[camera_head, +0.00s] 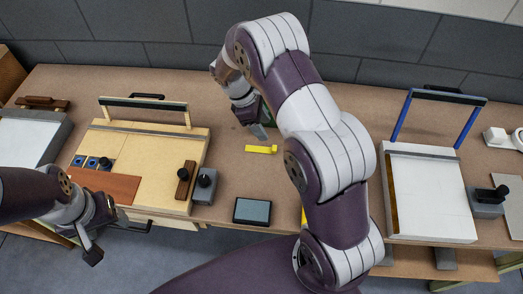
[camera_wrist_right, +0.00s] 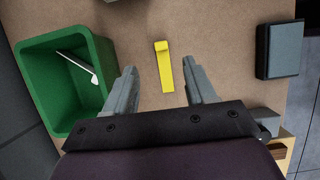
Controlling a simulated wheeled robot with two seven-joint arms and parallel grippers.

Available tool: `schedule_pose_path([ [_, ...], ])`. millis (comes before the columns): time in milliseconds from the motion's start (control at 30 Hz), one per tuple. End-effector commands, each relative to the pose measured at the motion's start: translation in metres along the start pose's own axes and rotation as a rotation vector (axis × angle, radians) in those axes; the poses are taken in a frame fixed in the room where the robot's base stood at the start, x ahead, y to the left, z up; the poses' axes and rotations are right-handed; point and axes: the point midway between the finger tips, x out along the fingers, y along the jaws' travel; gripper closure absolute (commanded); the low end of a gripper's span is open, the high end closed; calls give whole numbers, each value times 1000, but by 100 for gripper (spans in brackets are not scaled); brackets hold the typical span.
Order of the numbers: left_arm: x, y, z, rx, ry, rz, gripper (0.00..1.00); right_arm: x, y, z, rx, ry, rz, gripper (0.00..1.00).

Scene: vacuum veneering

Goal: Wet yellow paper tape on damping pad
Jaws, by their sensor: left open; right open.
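The yellow paper tape (camera_head: 261,149) is a short strip lying flat on the brown table, with one end thicker or folded. It also shows in the right wrist view (camera_wrist_right: 164,68), lying between the lines of my open right fingers (camera_wrist_right: 160,72). My right gripper (camera_head: 259,132) is just behind the tape in the head view, open and empty. The damping pad (camera_head: 252,211), a dark block with a grey-blue top, lies near the table's front edge. It appears at the upper right of the wrist view (camera_wrist_right: 281,49). My left gripper (camera_head: 118,241) is open and empty at the front left.
A green bin (camera_wrist_right: 103,78) holding a pale tool stands beside my right gripper. A wooden press board (camera_head: 150,143) with a brown veneer sheet (camera_head: 103,187) is at left. A white-topped press (camera_head: 428,190) with blue posts is at right. Something yellow (camera_head: 304,217) is mostly hidden behind my right arm.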

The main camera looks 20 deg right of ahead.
Motion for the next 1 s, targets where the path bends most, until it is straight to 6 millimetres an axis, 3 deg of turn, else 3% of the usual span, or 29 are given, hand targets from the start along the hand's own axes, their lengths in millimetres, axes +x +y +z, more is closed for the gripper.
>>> schedule_pose_path([
  [33,16,0,2,0,-2,0,35,22,0,-3,2,-1,-2,45],
  [67,20,0,3,0,-1,0,35,28,0,-3,2,-1,-2,45],
  [267,6,0,0,0,0,0,35,47,-1,0,3,0,-2,45],
  [500,-10,0,-1,0,0,0,35,89,-4,-3,4,0,-4,45],
  [800,-10,0,-1,0,-1,0,35,100,-3,-4,5,3,0,45],
  [967,-10,0,-1,0,-1,0,35,99,-3,-4,5,2,0,97],
  [1000,-10,0,-1,0,-1,0,35,99,-3,-4,5,2,0,100],
])
